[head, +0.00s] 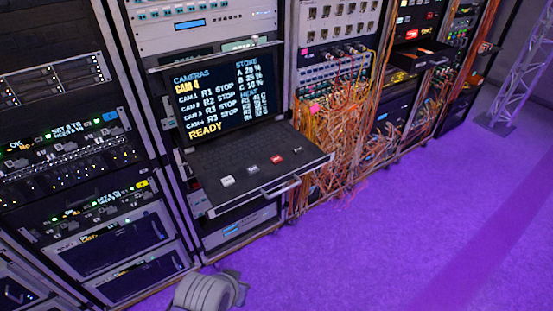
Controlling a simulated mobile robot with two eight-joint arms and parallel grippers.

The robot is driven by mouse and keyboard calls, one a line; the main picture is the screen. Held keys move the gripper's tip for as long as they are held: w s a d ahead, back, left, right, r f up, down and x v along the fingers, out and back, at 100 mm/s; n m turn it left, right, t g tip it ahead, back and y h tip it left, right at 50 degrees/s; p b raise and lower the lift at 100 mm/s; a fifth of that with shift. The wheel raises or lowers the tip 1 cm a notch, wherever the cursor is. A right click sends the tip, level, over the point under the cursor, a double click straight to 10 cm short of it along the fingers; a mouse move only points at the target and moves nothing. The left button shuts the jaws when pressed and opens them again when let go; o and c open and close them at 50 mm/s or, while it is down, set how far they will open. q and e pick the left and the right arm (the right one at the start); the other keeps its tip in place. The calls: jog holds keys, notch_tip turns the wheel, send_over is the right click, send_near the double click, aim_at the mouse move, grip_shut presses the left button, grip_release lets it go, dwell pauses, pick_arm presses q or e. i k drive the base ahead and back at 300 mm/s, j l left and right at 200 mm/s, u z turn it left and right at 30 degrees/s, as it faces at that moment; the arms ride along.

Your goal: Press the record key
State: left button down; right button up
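A pull-out drawer (240,190) with a dark top and a front handle sticks out from the second rack, below a screen (217,98). A few small keys stand in a slanted row on it. The red key (277,160) lies between a dark key (253,169) and another dark key (297,150); a white key (227,181) is nearest the left. Their labels are too small to read, so the record key cannot be confirmed; red is the only coloured one. The screen reads CAMERAS, CAM 4, STOP lines and READY.
Racks line the left and back. Orange cables (340,140) hang in a tangle right of the drawer. Another open drawer (420,56) is farther right. A truss tower (525,75) stands at the far right. The purple floor (400,230) is clear at the front right.

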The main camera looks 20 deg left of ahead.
aim_at(275, 160)
jog(key=u, duration=1.55)
jog(key=i+l, duration=0.2)
jog(key=l, duration=0.15)
jog(key=i+l, duration=0.15)
jog(key=l, duration=0.25)
jog(key=i+l, duration=0.2)
jog(key=l, duration=0.15)
